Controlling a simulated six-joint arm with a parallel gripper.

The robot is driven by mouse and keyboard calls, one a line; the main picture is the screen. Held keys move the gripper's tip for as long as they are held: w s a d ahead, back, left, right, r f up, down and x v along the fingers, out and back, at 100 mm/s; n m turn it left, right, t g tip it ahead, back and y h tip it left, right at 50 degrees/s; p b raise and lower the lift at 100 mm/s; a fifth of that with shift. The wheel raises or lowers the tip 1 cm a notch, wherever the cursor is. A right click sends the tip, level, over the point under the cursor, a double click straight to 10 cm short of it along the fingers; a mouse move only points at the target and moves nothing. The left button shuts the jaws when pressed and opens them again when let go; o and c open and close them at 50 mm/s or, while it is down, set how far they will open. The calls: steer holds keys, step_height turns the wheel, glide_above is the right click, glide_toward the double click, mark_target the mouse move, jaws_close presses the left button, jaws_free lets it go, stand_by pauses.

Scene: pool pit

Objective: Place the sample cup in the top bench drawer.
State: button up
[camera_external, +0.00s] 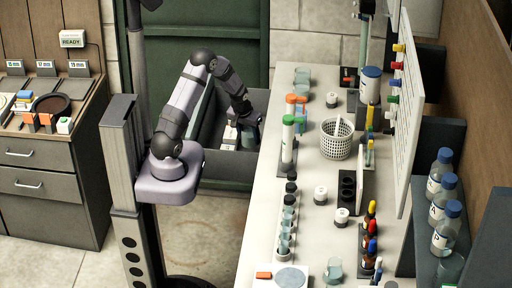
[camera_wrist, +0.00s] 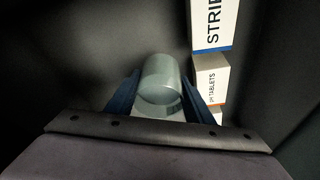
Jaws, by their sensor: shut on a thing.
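The sample cup (camera_wrist: 160,78), a translucent grey-green cylinder, is between the two dark blue fingers of my gripper (camera_wrist: 160,95) in the wrist view. My gripper is shut on it. In the external view my gripper (camera_external: 249,134) reaches down inside an open dark grey drawer (camera_external: 222,170) at the left side of the bench; the cup cannot be made out clearly there. The drawer's dark inside (camera_wrist: 60,60) surrounds the cup in the wrist view. Whether the cup touches the drawer floor I cannot tell.
In the drawer, a STRIP box (camera_wrist: 212,25) and a pH tablets box (camera_wrist: 209,80) stand close to the cup's right. The room left of the cup is clear. The white bench top (camera_external: 305,195) holds bottles, vials and a mesh basket (camera_external: 336,140).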

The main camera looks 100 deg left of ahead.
mark_target(249, 145)
steer(key=shift+f, duration=2.6)
steer(key=shift+f, duration=0.15)
steer(key=o, duration=0.8)
steer(key=shift+f, duration=0.1)
steer(key=shift+o, duration=0.8)
steer(key=shift+r, duration=0.2)
steer(key=shift+r, duration=0.2)
steer(key=v, duration=1.1)
steer(key=shift+s+d+r, duration=0.15)
steer(key=shift+d+r, duration=0.05)
steer(key=shift+r, duration=0.15)
